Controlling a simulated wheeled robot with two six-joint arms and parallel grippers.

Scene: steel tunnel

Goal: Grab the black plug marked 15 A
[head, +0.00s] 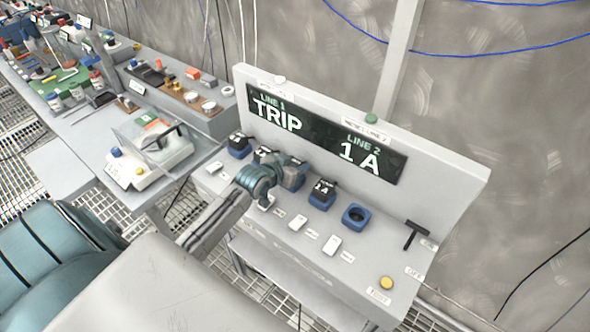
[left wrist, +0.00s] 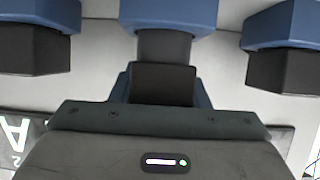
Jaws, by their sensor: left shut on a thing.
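A row of blue sockets with black plugs stands on a light grey console (head: 380,262). My left gripper (head: 283,174) is at the middle of the row, shut on a black plug. In the left wrist view this black plug (left wrist: 165,82) is at the centre, in front of a blue socket (left wrist: 168,13). Its marking is hidden, and I cannot tell whether it is still seated. Another plug (head: 322,188), marked 1 A, sits just right of my gripper. My right gripper is not in view.
The console's back panel has a display (head: 325,137) reading LINE 1 TRIP and LINE 2 1 A. An empty blue socket (head: 355,217), white switches (head: 332,245), a black T-handle (head: 415,235) and a yellow button (head: 386,283) lie to the right. A cluttered bench (head: 75,130) stands left.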

